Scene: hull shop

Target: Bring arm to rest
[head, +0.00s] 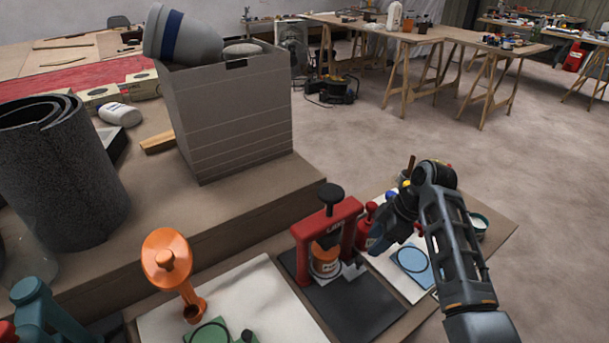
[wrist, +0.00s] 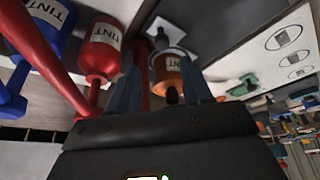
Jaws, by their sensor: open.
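My arm (head: 458,240) is bent over the right part of the bench, with its dark gripper (head: 376,238) pointing down and left, close to the red press. In the wrist view my gripper (wrist: 161,75) shows its two fingers apart with nothing held between them. The red press (head: 328,228) with a black knob holds an orange container (head: 325,262) under it. That container appears beyond my fingers in the wrist view (wrist: 172,72). The gap between fingertips and press is hard to judge.
A red tint bottle (wrist: 100,50) and a blue tint bottle (wrist: 45,25) stand near my gripper. An orange funnel-like piece (head: 168,262) stands left of the press. A grey box (head: 235,115) and a dark roll (head: 62,180) sit on the raised bench. Open floor lies behind.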

